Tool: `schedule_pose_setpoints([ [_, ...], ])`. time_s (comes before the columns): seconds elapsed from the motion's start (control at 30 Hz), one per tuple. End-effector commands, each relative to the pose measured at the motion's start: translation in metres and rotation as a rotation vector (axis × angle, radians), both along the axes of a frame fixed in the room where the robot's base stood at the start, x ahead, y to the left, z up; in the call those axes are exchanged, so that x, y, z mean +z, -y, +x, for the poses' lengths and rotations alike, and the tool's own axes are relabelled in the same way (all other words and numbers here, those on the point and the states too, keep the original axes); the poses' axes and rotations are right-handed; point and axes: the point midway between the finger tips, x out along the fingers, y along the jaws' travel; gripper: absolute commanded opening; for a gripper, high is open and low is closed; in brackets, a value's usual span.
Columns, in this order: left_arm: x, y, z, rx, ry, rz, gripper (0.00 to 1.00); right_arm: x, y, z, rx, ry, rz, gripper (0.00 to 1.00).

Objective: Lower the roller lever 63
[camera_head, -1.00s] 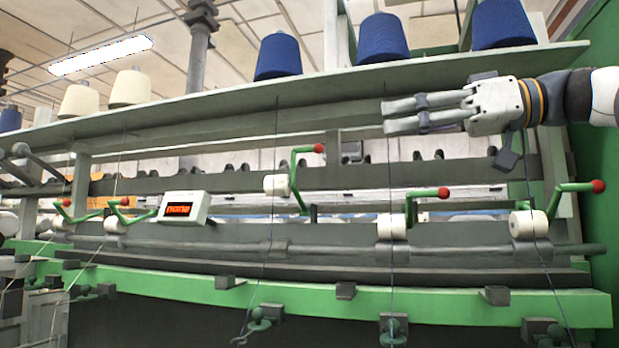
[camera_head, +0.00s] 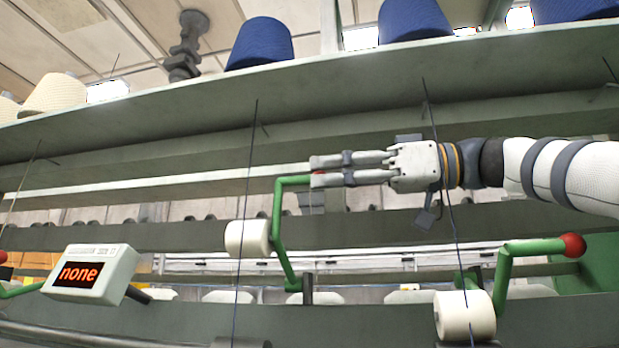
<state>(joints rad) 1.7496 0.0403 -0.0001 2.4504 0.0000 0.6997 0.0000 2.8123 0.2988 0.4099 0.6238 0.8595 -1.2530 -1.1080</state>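A raised green roller lever (camera_head: 277,225) with a red knob (camera_head: 319,172) stands beside a white roller (camera_head: 247,238) in the middle of the head view. Its upper arm points right, and the knob is mostly hidden by my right gripper (camera_head: 314,171). The gripper comes in from the right with its two fingers apart, one above the other. The fingertips overlap the knob in the picture; I cannot tell whether they touch it. No number is readable on the lever. My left gripper is out of view.
Another green lever with a red knob (camera_head: 573,246) and white roller (camera_head: 465,315) is at lower right. A display box reading "none" (camera_head: 95,272) is at lower left. A grey shelf (camera_head: 480,85) with blue cones (camera_head: 260,43) runs above my arm. Thin threads hang in front.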

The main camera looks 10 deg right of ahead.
Motion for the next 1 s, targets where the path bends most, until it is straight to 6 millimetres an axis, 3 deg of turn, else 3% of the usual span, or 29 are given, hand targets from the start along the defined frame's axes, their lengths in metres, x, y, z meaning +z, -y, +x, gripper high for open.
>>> schedule_pose_setpoints([
  [0.2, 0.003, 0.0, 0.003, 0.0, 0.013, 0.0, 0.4, 0.001, -0.029, 0.012, 0.0, 0.0, 0.0, 0.32],
  [0.5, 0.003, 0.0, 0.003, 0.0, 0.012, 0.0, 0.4, 0.0, -0.033, 0.014, -0.001, -0.001, 0.0, 0.32],
  [0.63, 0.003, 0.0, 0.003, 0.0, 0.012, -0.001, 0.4, 0.0, -0.032, 0.014, 0.0, -0.001, 0.002, 0.03],
  [0.67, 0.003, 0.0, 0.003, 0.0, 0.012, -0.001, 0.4, 0.0, -0.032, 0.014, 0.0, -0.001, 0.002, 0.0],
  [1.0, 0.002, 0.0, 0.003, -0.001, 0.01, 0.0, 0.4, -0.003, -0.032, 0.011, -0.001, 0.022, -0.004, 0.0],
])
